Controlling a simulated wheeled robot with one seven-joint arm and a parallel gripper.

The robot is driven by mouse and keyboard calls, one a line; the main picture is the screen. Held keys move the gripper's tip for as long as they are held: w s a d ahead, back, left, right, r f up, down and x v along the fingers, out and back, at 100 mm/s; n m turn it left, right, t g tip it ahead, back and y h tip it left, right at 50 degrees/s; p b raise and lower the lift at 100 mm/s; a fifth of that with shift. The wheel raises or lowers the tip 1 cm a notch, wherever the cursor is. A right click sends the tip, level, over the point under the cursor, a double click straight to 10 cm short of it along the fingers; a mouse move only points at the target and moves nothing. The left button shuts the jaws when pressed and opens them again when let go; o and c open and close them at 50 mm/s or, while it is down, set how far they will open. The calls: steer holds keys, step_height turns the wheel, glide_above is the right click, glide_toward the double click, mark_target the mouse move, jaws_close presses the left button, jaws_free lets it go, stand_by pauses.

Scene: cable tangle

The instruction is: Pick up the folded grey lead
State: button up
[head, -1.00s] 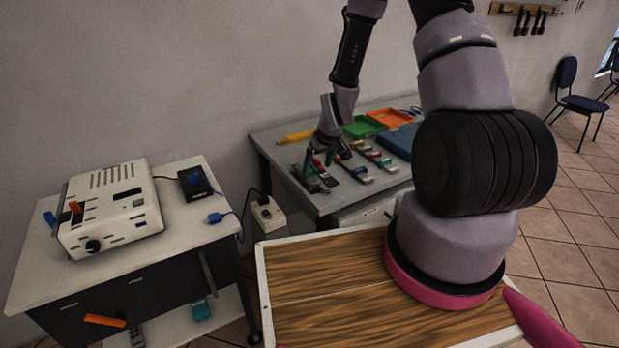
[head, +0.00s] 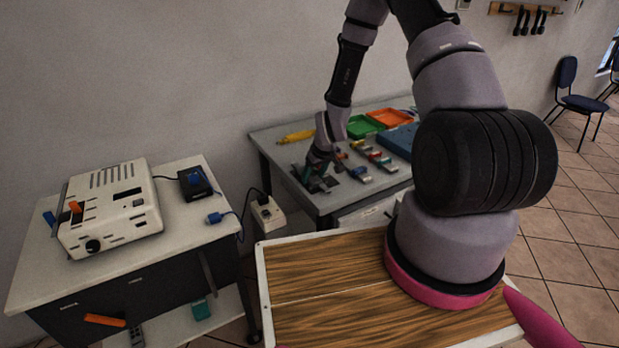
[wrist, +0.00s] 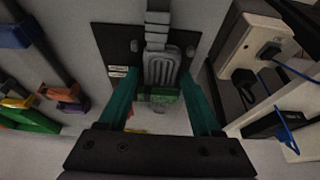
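The folded grey lead (wrist: 161,66) lies in ribbed loops on a black plate (wrist: 112,45) in the wrist view. A small green piece (wrist: 163,94) shows at its near end. My gripper (wrist: 159,75) has its two teal fingers apart, one on each side of the lead's near part; nothing is clamped. I cannot tell whether the fingertips touch the plate. In the head view my gripper (head: 317,178) is low over the left end of the grey bench (head: 275,155), and the lead is hidden there.
Coloured pieces (head: 368,160) lie right of my gripper, before green (head: 362,126) and orange trays (head: 391,117). A white socket box (head: 267,213) hangs by the bench's left side. A side table (head: 180,235) with a cream device (head: 110,208) stands left.

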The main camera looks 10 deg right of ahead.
jaws_close()
